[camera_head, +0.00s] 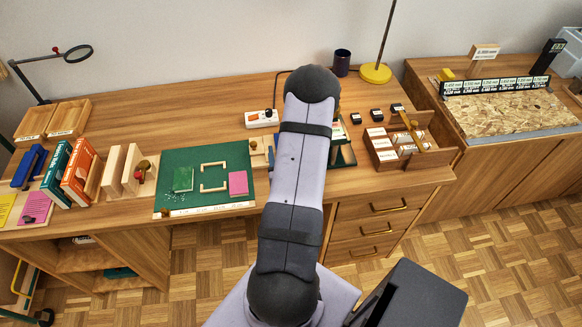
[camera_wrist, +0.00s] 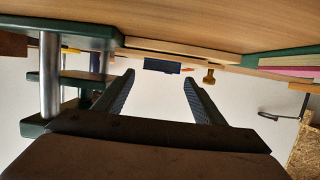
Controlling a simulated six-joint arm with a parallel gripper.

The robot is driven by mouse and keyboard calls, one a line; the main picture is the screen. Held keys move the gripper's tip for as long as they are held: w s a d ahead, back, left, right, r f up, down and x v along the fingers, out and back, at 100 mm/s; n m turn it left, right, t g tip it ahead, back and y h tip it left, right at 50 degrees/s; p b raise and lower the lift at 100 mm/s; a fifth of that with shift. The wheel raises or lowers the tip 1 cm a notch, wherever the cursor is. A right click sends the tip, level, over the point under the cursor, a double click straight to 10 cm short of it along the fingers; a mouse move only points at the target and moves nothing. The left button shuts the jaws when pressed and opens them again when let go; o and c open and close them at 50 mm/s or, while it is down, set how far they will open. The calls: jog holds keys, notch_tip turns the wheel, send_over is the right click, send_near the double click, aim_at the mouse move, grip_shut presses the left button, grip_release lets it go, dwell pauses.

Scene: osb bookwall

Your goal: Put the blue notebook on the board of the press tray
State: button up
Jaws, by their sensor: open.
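My gripper (camera_wrist: 159,77) is open in the wrist view, its dark fingers apart with nothing visibly held. A small blue object (camera_wrist: 162,65) shows beyond the fingertips; I cannot tell whether it is the blue notebook. In the head view a blue edge (camera_head: 269,153) shows just left of my arm, mostly hidden. Beside it is a pale wooden piece (camera_head: 257,158), perhaps part of the press tray. A pale board (camera_wrist: 180,50) lies along the tabletop in the wrist view. My arm hides the gripper in the head view.
A green mat (camera_head: 180,157) holds a pink notebook (camera_head: 238,183) and a wooden frame. Green plates on steel posts (camera_wrist: 49,75) stand close to the gripper's left in the wrist view. Books (camera_head: 78,172) stand left; a divided wooden box (camera_head: 378,158) stands right.

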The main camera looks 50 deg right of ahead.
jog(key=p+v, duration=0.1)
jog(key=v, duration=0.3)
jog(key=shift+s+a+r+p, duration=0.15)
jog(key=shift+r+p, duration=0.1)
jog(key=shift+p, duration=0.15)
jog(key=p+v, duration=0.2)
jog(key=p, duration=0.1)
jog(key=shift+p+v, duration=0.7)
jog(key=shift+v, duration=0.3)
jog(key=shift+f, duration=0.15)
